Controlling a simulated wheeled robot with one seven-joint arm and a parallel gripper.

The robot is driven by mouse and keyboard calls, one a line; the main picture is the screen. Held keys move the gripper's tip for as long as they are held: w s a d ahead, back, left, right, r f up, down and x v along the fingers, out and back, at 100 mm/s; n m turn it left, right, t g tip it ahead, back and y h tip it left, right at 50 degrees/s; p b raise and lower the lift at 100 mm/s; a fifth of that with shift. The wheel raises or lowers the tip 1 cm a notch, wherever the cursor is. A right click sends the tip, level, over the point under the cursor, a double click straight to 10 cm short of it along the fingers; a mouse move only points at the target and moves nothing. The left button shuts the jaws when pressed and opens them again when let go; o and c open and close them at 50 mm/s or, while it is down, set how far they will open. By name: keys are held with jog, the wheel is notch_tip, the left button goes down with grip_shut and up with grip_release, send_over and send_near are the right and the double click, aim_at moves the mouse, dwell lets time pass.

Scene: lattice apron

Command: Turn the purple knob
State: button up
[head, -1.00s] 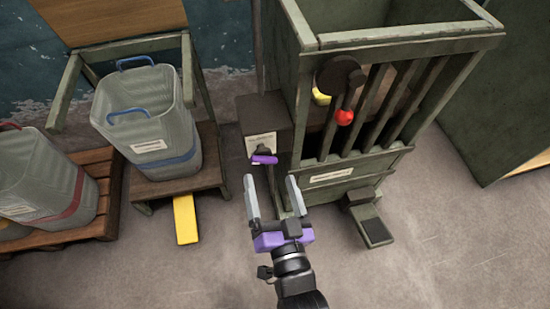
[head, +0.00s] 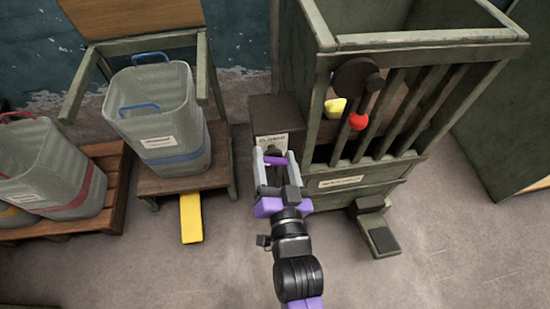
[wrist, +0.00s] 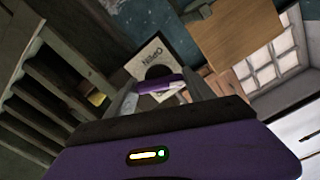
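The purple knob (head: 275,161) is a short bar on the front of a dark box on the left side of the green slatted cabinet. It lies roughly level in the head view. My gripper (head: 275,162) is at the knob, one finger on each side of it. Whether a finger touches the knob I cannot tell. A white label reading "OPEN" (wrist: 150,56) is behind the knob.
The slatted cabinet (head: 340,185) has a red ball on a lever (head: 358,121) and a pedal (head: 382,239) at its foot. A grey bin with blue handles (head: 160,115) stands on a low stand with a yellow pedal (head: 191,217).

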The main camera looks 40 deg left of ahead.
jog(key=c, duration=0.8)
jog(key=shift+f+n+b, duration=0.1)
jog(key=shift+n+b, duration=0.55)
jog(key=shift+n, duration=1.15)
jog(key=o, duration=1.4)
jog(key=shift+c, duration=0.2)
jog(key=v, duration=0.8)
jog(key=shift+p, duration=0.45)
jog(key=shift+a, duration=0.1)
